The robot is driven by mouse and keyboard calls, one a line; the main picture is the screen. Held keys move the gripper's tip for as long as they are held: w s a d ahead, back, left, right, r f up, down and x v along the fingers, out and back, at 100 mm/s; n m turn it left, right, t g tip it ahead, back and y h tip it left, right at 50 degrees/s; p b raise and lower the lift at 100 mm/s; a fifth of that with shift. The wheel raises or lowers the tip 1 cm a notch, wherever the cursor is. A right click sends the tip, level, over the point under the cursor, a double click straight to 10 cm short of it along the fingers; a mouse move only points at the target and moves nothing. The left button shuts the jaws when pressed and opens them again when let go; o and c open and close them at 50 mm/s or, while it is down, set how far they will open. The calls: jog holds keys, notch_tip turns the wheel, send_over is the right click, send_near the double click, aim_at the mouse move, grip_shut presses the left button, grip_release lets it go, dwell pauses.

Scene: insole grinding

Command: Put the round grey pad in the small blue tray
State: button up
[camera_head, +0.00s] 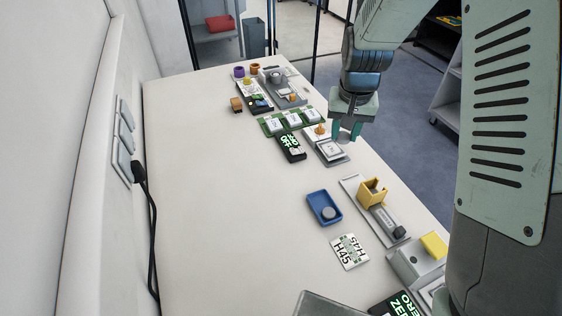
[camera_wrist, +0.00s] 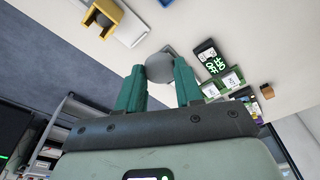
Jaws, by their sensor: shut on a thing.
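My gripper (camera_head: 346,134) is above the table near the right edge, by a grey square unit with a white top (camera_head: 331,150). In the wrist view its green fingers (camera_wrist: 159,75) are shut on a round grey pad (camera_wrist: 160,66), held between the tips. In the head view the held pad is mostly hidden by the fingers. The small blue tray (camera_head: 315,197) lies flat on the table, nearer the camera than my gripper. A round grey disc (camera_head: 327,213) shows inside it. Only a sliver of the tray (camera_wrist: 166,2) shows at the wrist view's top edge.
A yellow holder on a grey base (camera_head: 372,190) stands right of the tray. A white H45 card (camera_head: 349,252) lies in front of it. Behind are a black display (camera_head: 291,147) and green board with white keys (camera_head: 292,120). The table's left half is clear.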

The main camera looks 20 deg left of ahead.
jog(key=s+a+f+n, duration=0.2)
jog(key=s+a+f, duration=0.1)
jog(key=a+f, duration=0.75)
send_over(289, 188)
jog(key=f, duration=0.5)
jog(key=shift+s+d+f, duration=0.1)
jog(key=shift+s, duration=0.15)
jog(key=shift+f, duration=2.4)
jog(key=o, duration=1)
jog(key=shift+f, duration=0.1)
